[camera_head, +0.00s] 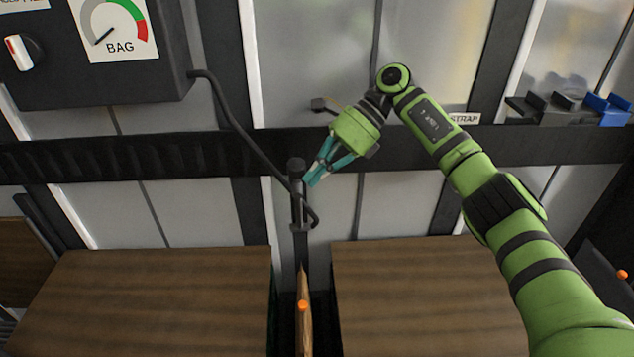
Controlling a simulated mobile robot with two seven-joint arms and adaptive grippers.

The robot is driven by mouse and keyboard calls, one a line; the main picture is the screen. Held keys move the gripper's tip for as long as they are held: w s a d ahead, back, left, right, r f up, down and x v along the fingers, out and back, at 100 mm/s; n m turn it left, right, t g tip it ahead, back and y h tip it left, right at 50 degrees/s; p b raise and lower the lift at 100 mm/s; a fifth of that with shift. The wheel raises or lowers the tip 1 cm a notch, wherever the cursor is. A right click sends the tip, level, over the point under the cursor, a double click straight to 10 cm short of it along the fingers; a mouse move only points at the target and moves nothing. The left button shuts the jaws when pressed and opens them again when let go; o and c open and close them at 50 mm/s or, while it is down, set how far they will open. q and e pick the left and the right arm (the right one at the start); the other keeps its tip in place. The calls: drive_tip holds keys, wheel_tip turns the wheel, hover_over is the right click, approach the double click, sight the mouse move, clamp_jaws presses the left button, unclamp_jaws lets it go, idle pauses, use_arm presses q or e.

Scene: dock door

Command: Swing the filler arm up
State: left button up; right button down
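The filler arm appears to be the dark upright bar (299,205) with a rounded top, standing in front of the gap between two wooden crates. A black hose loops down to it from the box at upper left. My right gripper (314,180), green with teal fingers, is just right of the bar's top and points down and left. Its fingertips look close together, but whether they are shut is unclear. No thing shows held in it, and I cannot tell whether it touches the bar. My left gripper is out of view.
A dark box with a BAG gauge (115,28) and a white-red knob (20,52) hangs at upper left. Wooden crates stand at left (150,305) and right (420,300), with an orange-capped piece (303,306) between them. A dark rail (130,155) crosses the wall. Blue and black brackets (606,110) sit at upper right.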

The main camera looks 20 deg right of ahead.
drive_tip(key=shift+w+d+r, duration=0.1)
drive_tip(key=shift+w+d, duration=0.05)
drive_tip(key=shift+w, duration=0.2)
wheel_tip(320, 180, up, 10)
idle(0.8)
idle(0.3)
